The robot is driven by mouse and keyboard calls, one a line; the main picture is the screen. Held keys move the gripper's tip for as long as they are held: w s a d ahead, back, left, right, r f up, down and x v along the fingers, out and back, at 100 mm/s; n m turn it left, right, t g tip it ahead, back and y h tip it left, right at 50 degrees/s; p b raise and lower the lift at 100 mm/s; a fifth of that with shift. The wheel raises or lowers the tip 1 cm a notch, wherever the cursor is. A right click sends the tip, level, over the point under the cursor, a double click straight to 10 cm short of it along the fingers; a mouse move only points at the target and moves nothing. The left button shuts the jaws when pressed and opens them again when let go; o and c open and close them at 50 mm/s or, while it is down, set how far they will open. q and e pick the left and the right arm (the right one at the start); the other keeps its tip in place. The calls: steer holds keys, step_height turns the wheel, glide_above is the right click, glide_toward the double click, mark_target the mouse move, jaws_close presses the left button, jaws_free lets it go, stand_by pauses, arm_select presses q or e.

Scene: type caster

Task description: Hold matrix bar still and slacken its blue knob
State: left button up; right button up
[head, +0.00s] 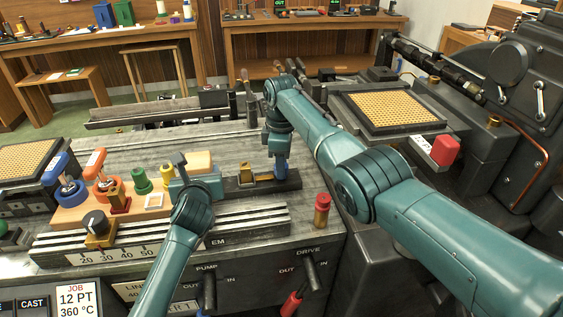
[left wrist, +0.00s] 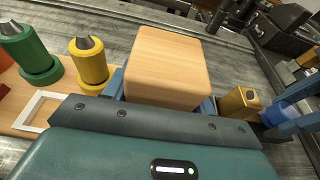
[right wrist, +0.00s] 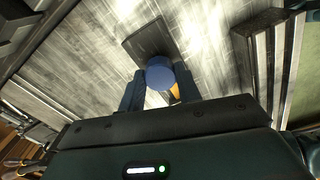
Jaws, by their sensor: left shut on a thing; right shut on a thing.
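The matrix bar (head: 290,182) is a dark bar lying on the grey machine bed, with a brass block (head: 262,178) on it. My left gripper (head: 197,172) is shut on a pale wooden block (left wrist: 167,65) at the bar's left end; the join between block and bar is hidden. The brass block also shows in the left wrist view (left wrist: 240,103), right of the wood. My right gripper (head: 279,172) points down over the bar, shut on the round blue knob (right wrist: 160,74). In the right wrist view the bar (right wrist: 148,38) runs beyond the knob.
A wooden board left of the bar holds green (head: 141,180), yellow (head: 167,175), orange (head: 105,188) and blue-handled (head: 70,188) pieces. A black knob (head: 95,222) sits on the scale rail in front. A red-capped brass cylinder (head: 322,210) stands at right. Bed behind the bar is clear.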

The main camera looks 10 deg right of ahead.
steer(key=shift+f, duration=0.1)
stand_by(0.3)
steer(key=o, duration=1)
step_height(320, 180, up, 12)
steer(key=shift+r, duration=0.1)
stand_by(0.6)
arm_select(q)
steer(key=o, duration=1.1)
